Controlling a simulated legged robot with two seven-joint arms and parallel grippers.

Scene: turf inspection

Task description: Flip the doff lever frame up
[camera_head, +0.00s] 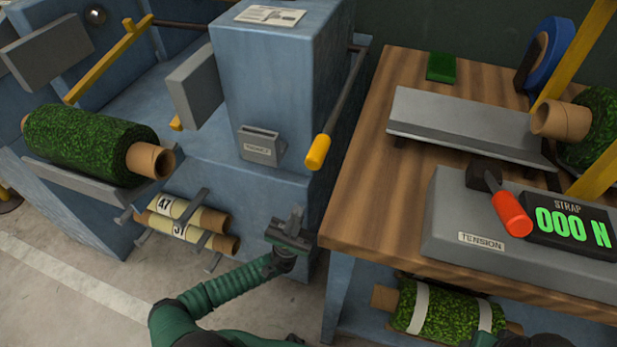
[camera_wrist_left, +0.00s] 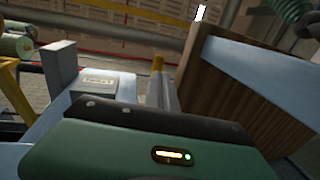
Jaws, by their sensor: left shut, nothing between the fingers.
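A dark lever rod with a yellow grip (camera_head: 317,151) slopes down along the right side of the blue machine (camera_head: 275,75); its grip end hangs low. A yellow bar (camera_head: 108,62) slants across the machine's left part. I cannot tell which of these belongs to the doff lever frame. My left gripper (camera_head: 292,225) is shut and empty, below the yellow grip and apart from it, in front of the machine's lower face. In the left wrist view a yellow end (camera_wrist_left: 158,64) shows beyond my green gripper housing.
A green turf roll (camera_head: 85,140) rests on the machine's left side. Cores numbered 47 and 37 (camera_head: 190,220) sit on a rack left of my gripper. The wooden bench (camera_head: 350,215) stands close on the right, with a tension unit (camera_head: 450,215) and red-handled lever (camera_head: 511,214).

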